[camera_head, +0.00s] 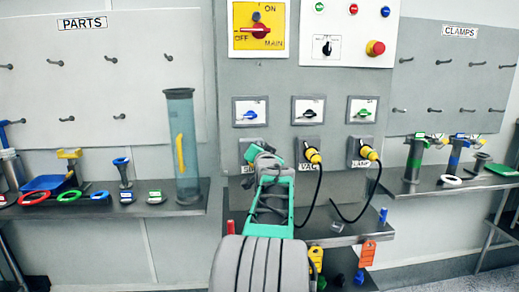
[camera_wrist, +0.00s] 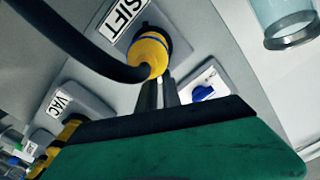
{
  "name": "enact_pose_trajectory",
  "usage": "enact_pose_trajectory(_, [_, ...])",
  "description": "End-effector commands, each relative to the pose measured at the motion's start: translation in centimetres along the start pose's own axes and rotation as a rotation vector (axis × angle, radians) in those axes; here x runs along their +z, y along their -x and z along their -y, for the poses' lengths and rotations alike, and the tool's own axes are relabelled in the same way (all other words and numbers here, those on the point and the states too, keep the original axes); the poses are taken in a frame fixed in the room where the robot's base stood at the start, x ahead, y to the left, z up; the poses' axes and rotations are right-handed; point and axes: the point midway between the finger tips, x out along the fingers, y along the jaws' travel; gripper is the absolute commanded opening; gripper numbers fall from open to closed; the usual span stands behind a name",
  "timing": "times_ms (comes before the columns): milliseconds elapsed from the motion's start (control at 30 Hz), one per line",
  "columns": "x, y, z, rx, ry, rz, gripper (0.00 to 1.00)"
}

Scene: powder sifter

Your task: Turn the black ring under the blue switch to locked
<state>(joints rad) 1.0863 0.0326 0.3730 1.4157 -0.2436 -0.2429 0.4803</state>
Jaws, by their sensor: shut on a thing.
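The blue switch (camera_head: 249,113) is on a pale plate on the upright panel; it also shows in the wrist view (camera_wrist: 203,93). Under it is the SIFT socket, mostly hidden behind my gripper (camera_head: 262,152) in the head view. In the wrist view a yellow plug (camera_wrist: 149,54) with a blue band and a thick black cable sits in this socket. The black ring (camera_wrist: 168,34) shows as a dark rim around the plug's base.
Two more yellow plugs (camera_head: 313,156) (camera_head: 368,152) with hanging black cables are to the right. A clear cylinder (camera_head: 181,140) stands on the left shelf (camera_head: 150,207). A narrow shelf (camera_head: 345,235) juts out below the sockets.

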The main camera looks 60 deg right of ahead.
Motion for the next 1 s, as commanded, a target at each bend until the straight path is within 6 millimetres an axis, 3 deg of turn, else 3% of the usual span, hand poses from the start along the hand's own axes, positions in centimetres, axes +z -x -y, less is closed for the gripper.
enact_pose_trajectory(233, [0.0,0.0,0.0,0.0,0.0,0.0,0.0])
enact_pose_trajectory(267, [0.0,0.0,0.0,0.0,0.0,-0.001,0.11])
enact_pose_trajectory(500, [0.0,0.0,0.0,0.0,0.001,-0.001,0.31])
enact_pose_trajectory(800, [0.0,0.4,0.0,-0.001,0.001,-0.001,0.31])
enact_pose_trajectory(1000, [-0.1,3.7,0.0,0.0,0.002,-0.005,0.31])
